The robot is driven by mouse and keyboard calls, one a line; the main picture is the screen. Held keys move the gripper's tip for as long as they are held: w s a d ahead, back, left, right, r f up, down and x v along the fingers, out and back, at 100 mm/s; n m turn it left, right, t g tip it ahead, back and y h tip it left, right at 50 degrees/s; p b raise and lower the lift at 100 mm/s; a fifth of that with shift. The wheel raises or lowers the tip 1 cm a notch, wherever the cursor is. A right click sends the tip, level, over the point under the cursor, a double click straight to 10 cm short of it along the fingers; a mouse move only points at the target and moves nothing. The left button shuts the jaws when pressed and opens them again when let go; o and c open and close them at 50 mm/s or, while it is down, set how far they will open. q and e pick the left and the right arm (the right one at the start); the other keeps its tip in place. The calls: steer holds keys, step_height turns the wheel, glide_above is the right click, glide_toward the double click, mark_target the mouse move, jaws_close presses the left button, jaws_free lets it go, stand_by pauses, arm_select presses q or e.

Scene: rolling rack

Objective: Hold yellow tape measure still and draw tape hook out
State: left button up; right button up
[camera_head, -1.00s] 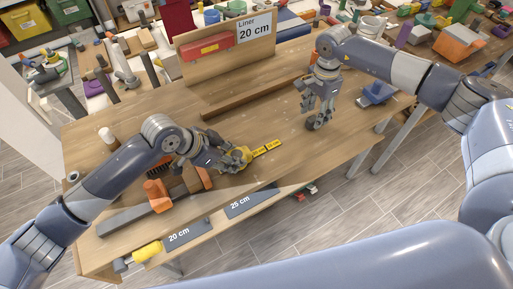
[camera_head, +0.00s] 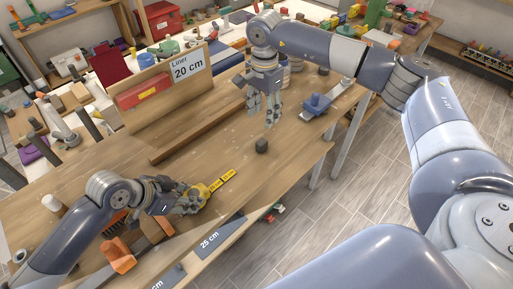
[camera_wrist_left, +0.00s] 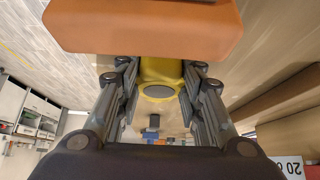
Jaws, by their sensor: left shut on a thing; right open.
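The yellow tape measure (camera_head: 201,192) lies at the front of the wooden workbench, with a short length of yellow tape (camera_head: 224,179) out toward the upper right. The tape hook is too small to make out. My left gripper (camera_head: 190,200) is shut on the tape measure's body; in the left wrist view the yellow body (camera_wrist_left: 160,72) sits between both fingers. My right gripper (camera_head: 271,118) is open and empty, above the bench and beyond the tape's end, apart from it.
A small dark block (camera_head: 261,146) lies below my right gripper. An orange-and-wood tool (camera_head: 118,254) is beside my left gripper. A wooden strip (camera_head: 190,137), a red box (camera_head: 143,92) and a "Liner 20 cm" sign (camera_head: 188,66) stand behind. A blue tool (camera_head: 316,104) is at right.

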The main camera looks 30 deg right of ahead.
arm_select(q)
steer(key=o, duration=1.3)
steer(key=v, duration=1.2)
steer(key=shift+f, duration=0.1)
